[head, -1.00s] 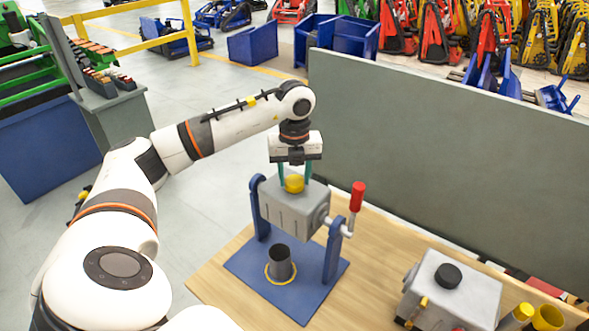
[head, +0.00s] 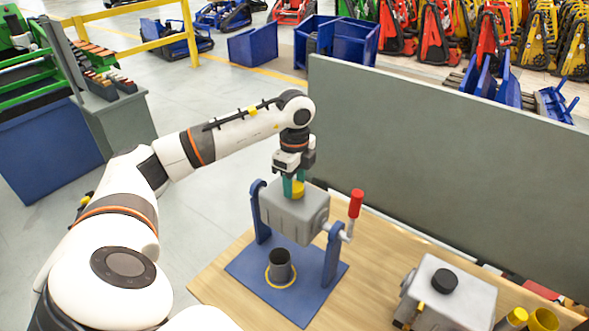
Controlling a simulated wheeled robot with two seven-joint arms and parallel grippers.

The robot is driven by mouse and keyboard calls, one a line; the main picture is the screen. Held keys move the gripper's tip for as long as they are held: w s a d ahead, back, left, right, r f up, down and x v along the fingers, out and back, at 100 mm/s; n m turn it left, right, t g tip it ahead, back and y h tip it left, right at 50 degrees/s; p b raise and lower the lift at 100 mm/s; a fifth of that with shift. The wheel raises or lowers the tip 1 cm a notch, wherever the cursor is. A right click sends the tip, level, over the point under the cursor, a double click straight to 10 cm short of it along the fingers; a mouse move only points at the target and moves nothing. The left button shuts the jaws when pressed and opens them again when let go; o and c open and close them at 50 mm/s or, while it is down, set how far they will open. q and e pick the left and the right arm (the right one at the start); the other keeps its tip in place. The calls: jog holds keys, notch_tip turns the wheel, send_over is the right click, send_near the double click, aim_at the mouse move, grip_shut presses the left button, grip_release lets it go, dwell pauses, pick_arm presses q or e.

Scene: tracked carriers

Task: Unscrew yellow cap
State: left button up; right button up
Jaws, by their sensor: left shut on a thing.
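The yellow cap (head: 298,189) sits on top of a grey box (head: 290,214), which hangs between the two posts of a blue stand (head: 331,257). My left gripper (head: 293,187) points down from above with its teal fingers around the cap, shut on it. The near finger hides part of the cap. The cap still appears to rest at the top of the box; its thread cannot be seen. My right gripper is not in view.
A red-handled crank (head: 356,204) sticks up at the stand's right. A dark cup (head: 280,264) stands on the blue base. A second grey box with a black cap (head: 445,281) and yellow cylinders (head: 543,321) are at the right. A grey panel (head: 440,155) stands behind the table.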

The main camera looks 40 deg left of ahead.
pick_arm(q)
jog(key=n, duration=0.4)
jog(key=shift+f+p, duration=0.1)
jog(key=shift+p, duration=0.2)
jog(key=o, duration=0.8)
jog(key=shift+c, duration=0.2)
